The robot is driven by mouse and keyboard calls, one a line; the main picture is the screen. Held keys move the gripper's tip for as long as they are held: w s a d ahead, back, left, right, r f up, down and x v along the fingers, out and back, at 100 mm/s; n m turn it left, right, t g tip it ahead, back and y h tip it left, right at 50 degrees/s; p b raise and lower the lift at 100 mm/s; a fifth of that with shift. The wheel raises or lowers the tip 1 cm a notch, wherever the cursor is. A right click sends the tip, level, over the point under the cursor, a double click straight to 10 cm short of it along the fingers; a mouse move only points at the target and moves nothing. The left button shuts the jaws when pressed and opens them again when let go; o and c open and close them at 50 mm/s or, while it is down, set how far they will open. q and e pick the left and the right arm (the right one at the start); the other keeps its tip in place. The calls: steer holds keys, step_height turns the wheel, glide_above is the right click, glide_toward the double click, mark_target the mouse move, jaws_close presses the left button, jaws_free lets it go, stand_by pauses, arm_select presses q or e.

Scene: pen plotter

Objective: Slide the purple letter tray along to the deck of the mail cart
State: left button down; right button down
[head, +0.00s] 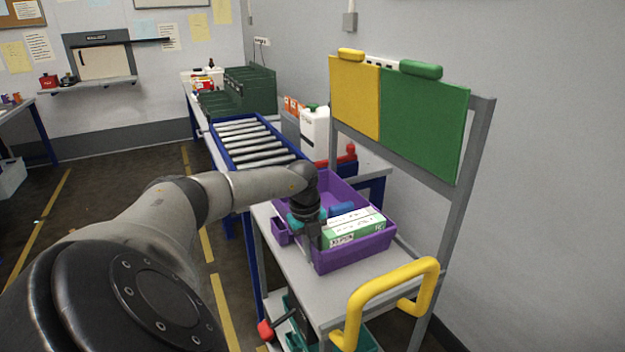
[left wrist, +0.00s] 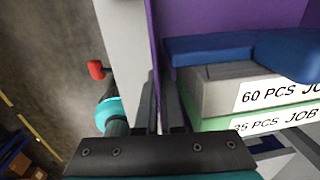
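The purple letter tray (head: 345,261) lies level on the mail cart's grey deck (head: 292,277), its far end toward the roller conveyor. It holds green and white labelled boxes (head: 354,231) and a blue item (head: 341,209). In the left wrist view the tray's purple wall (left wrist: 166,40) runs down to the fingers. My left gripper (head: 309,240) points down at the tray's left wall; its fingers (left wrist: 162,108) sit close together around that wall. Where they touch is partly hidden. My right gripper is not in view.
A roller conveyor (head: 250,142) with a blue frame stands behind the cart. Yellow (head: 355,97) and green (head: 424,122) panels rise on the cart's right side. A yellow handle (head: 389,300) stands at the near end. A red knob (head: 265,330) sticks out low at left.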

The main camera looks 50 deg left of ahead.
arm_select(q)
steer(key=shift+w+a+r, duration=0.1)
steer(key=c, duration=1)
jaws_free()
steer(key=shift+o, duration=0.2)
step_height(320, 180, up, 15)
steer(key=s+p, duration=0.1)
steer(key=p, duration=0.1)
steer(key=shift+s, duration=0.35)
steer(key=shift+r, duration=0.15)
